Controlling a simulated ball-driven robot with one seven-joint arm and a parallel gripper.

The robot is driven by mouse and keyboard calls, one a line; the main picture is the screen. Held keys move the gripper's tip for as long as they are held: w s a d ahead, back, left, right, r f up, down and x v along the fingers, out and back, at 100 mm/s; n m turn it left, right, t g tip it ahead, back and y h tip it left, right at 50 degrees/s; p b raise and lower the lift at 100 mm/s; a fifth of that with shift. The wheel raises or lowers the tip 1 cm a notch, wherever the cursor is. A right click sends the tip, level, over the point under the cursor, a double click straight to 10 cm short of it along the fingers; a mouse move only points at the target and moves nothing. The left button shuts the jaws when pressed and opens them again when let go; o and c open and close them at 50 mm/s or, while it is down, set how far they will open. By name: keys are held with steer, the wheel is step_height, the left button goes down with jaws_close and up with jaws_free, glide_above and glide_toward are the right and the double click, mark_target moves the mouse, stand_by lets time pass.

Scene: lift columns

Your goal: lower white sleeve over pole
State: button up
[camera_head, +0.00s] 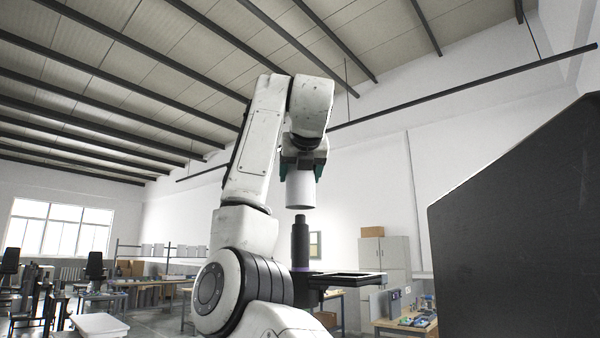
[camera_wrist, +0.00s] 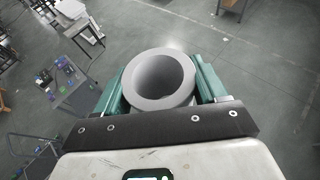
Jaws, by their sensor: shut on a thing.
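The white sleeve (camera_head: 301,191) is held in my gripper (camera_head: 303,160), which points downward in the head view. The wrist view shows the sleeve (camera_wrist: 160,78) as a thick-walled tube with an open bore, between the two green fingers (camera_wrist: 162,85) of my gripper. The dark pole (camera_head: 300,243) stands upright below the sleeve, with a narrower top and a purple band near its base. A gap shows between the sleeve's lower edge and the pole's tip. In the head view the sleeve looks roughly above the pole. I cannot make out the pole in the wrist view.
A flat dark tray-like platform (camera_head: 345,278) sits right of the pole's base. A large dark panel (camera_head: 520,220) fills the right side. Cabinets (camera_head: 385,255), a table with items (camera_head: 405,324) and shelving (camera_head: 155,265) stand farther back. Open floor (camera_wrist: 255,60) shows in the wrist view.

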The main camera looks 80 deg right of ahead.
mark_target(301, 225)
steer(key=shift+f, duration=0.2)
steer(key=shift+f+b, duration=3.45)
steer(key=shift+f, duration=2.9)
steer(key=o, duration=1.2)
steer(key=shift+o, duration=0.2)
steer(key=b+v, duration=0.1)
steer(key=v, duration=0.9)
steer(key=shift+a+r+b, duration=0.1)
steer(key=shift+a+b, duration=0.25)
